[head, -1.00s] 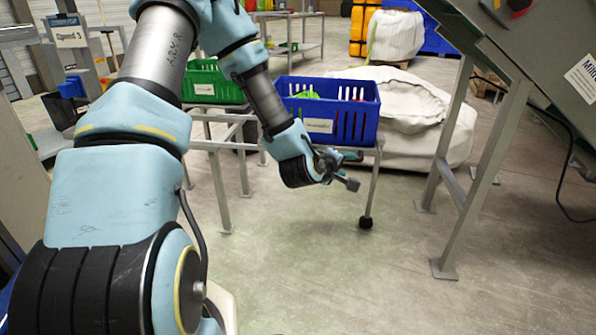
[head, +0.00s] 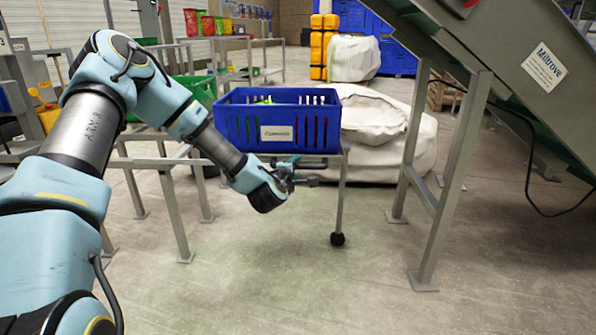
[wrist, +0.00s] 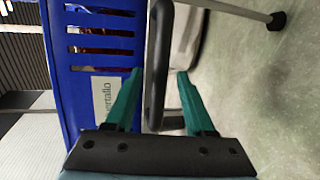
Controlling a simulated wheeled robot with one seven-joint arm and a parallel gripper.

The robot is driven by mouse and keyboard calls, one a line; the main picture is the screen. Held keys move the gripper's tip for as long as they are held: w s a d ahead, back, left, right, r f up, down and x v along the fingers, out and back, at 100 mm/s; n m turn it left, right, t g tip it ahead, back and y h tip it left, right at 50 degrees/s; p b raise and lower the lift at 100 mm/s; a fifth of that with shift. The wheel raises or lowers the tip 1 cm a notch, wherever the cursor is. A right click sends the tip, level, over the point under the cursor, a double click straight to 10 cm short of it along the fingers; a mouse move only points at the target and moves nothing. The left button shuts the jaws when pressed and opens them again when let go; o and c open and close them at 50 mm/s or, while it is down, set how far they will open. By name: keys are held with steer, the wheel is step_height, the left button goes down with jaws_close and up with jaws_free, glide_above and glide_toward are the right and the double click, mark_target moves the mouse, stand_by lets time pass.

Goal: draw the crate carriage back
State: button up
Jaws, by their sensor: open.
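The blue slatted crate (head: 240,130) with a white label sits on the grey metal carriage (head: 341,200), which shows a leg with a black castor (head: 337,239). The crate fills the left of the wrist view (wrist: 65,80). My gripper (head: 303,177) is at the front of the carriage, just below the crate. In the wrist view my gripper (wrist: 160,73) has its two green fingers apart. A dark bar handle (wrist: 154,60) runs between them, with gaps visible on both sides near the tips. In the head view the handle is hard to make out against my gripper.
A green crate (head: 200,88) stands on a frame behind at left. A sloping grey machine on legs (head: 450,150) stands close at right. A white bulk bag (head: 400,140) lies behind the carriage. The floor in front (head: 270,280) is clear.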

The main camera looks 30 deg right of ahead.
steer(key=shift+x, duration=1.1)
steer(key=shift+s, duration=0.1)
jaws_close()
stand_by(0.6)
